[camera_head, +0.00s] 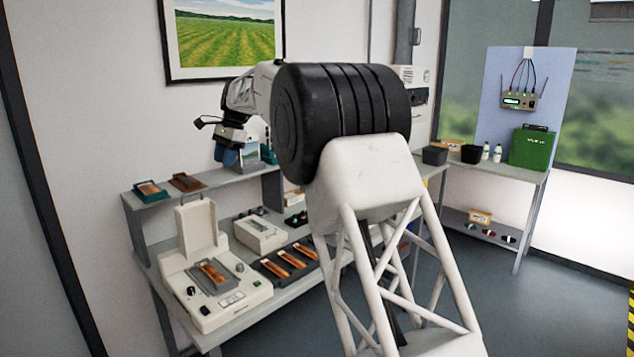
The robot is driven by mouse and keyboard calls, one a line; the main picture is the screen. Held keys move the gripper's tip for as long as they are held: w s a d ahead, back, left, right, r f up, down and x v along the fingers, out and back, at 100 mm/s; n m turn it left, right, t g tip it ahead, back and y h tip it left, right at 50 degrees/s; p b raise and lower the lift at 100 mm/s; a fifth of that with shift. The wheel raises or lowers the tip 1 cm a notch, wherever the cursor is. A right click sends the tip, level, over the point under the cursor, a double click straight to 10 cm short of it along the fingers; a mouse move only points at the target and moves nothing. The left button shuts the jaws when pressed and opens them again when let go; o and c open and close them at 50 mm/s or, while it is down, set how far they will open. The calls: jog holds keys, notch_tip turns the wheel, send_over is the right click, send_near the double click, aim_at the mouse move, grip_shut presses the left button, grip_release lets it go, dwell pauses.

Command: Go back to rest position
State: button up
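My arm spans the middle of the view, with its dark joint and white lattice column in front. My gripper (228,155) is at the arm's far end, left of the large black joint, pointing down above the bench's raised shelf. Something blue shows at its tip, but I cannot tell whether this is part of the gripper or a held thing. Its fingers are too small to tell open from shut.
A bench (235,330) holds a white machine (222,300) with its lid up, a smaller white device (259,233) and a dark tray (290,263) of copper-coloured pieces. A raised shelf (222,178) runs behind. A side table (505,173) holds a green box (531,147). Floor at right is clear.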

jog(key=s+d+r+n+t+h, duration=0.1)
jog(key=s+d+r+n, duration=0.1)
jog(key=s+d, duration=1.2)
jog(key=s+d+r+n+t, duration=0.1)
jog(key=s+d+r+t, duration=0.1)
jog(key=s+d, duration=1.2)
jog(key=s+d+f+n, duration=0.1)
jog(key=s+d+f, duration=0.4)
jog(key=s, duration=0.6)
jog(key=s+d+f+n+t+h, duration=0.1)
jog(key=s+d+f+n, duration=0.1)
jog(key=s+d+f, duration=0.4)
jog(key=s+d+f+n+h, duration=0.1)
jog(key=s+d+f, duration=0.5)
jog(key=s, duration=1)
jog(key=shift+s+d+n+t, duration=0.3)
jog(key=shift+d+n, duration=0.1)
jog(key=shift+d, duration=0.3)
jog(key=shift+o, duration=0.2)
jog(key=shift+f, duration=0.1)
